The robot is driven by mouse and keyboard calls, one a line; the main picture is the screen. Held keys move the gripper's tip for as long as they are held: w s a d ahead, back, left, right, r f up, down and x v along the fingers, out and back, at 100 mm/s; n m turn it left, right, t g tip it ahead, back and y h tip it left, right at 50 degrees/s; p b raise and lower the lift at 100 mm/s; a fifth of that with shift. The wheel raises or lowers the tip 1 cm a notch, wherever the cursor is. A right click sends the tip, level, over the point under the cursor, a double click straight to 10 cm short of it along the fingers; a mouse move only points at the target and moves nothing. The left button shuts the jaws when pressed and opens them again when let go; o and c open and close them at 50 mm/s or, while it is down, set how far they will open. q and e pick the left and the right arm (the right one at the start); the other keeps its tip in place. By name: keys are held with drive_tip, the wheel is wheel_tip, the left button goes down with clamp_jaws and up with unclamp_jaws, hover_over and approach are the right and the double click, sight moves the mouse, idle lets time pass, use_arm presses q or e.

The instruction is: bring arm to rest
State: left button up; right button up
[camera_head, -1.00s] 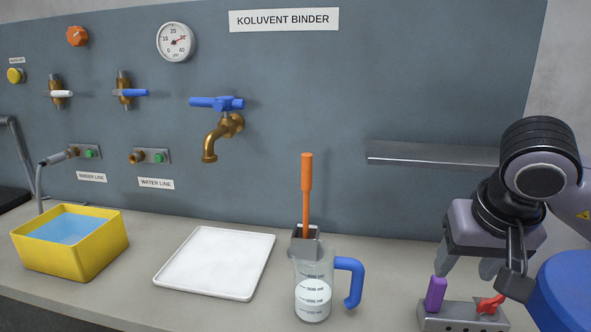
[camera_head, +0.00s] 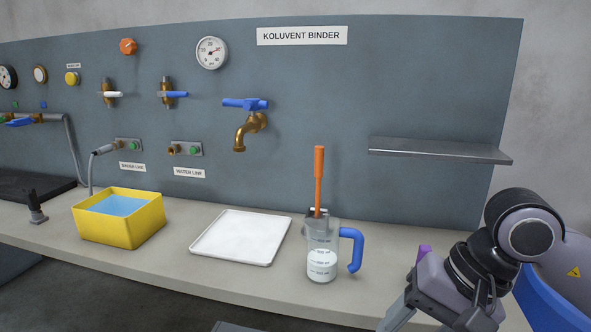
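My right arm comes in at the right edge, and its gripper (camera_head: 418,322) hangs low at the bottom edge, pointing down and left. One finger shows at the gripper's left side, with a gap beside it; the fingertips are cut off by the frame. I see nothing held in it. My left gripper is not in view.
A measuring jug (camera_head: 321,262) with a blue handle and white contents stands left of the gripper, an orange-handled tool (camera_head: 319,175) upright at it. A white tray (camera_head: 199,249), yellow tub (camera_head: 126,233) and metal shelf (camera_head: 440,150) are clear of the arm.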

drive_tip(key=s+a+r+m+g+y+p, duration=0.1)
drive_tip(key=s+a+r+m+g+y, duration=0.15)
drive_tip(key=a+m+y, duration=0.3)
drive_tip(key=s+a+r+m+g+y+p, duration=0.1)
drive_tip(key=s+a+r+m+g+y, duration=0.1)
drive_tip(key=s+a+m+y, duration=0.35)
drive_tip(key=w+d+m+t+y, duration=0.3)
drive_tip(key=w+m+t+y, duration=0.4)
drive_tip(key=m+t, duration=0.9)
drive_tip(key=w+d+f+m+t+h+p, duration=0.1)
drive_tip(key=d+f+m+t+h, duration=0.15)
drive_tip(key=f+m+h, duration=0.45)
drive_tip(key=w+d+f+m+t+h, duration=0.1)
drive_tip(key=d+f+m+h, duration=0.2)
drive_tip(key=m, duration=0.8)
drive_tip(key=w+d+f+m+t+h+p, duration=0.1)
drive_tip(key=d+f+m+t+h, duration=0.15)
drive_tip(key=f+m+h, duration=0.5)
drive_tip(key=s+d+f+m+g+h, duration=0.1)
drive_tip(key=s+d+f+m+g, duration=0.1)
drive_tip(key=s+f+m+g, duration=0.2)
drive_tip(key=s+d+f+m+g+h, duration=0.2)
drive_tip(key=s+d+f+m+g, duration=0.1)
drive_tip(key=s+f+m, duration=0.5)
wheel_tip(320, 180, down, 3)
drive_tip(key=shift+s+d+r+m+g+p, duration=0.15)
drive_tip(key=shift+s+d+m+g+p, duration=0.15)
drive_tip(key=shift+m+g, duration=0.3)
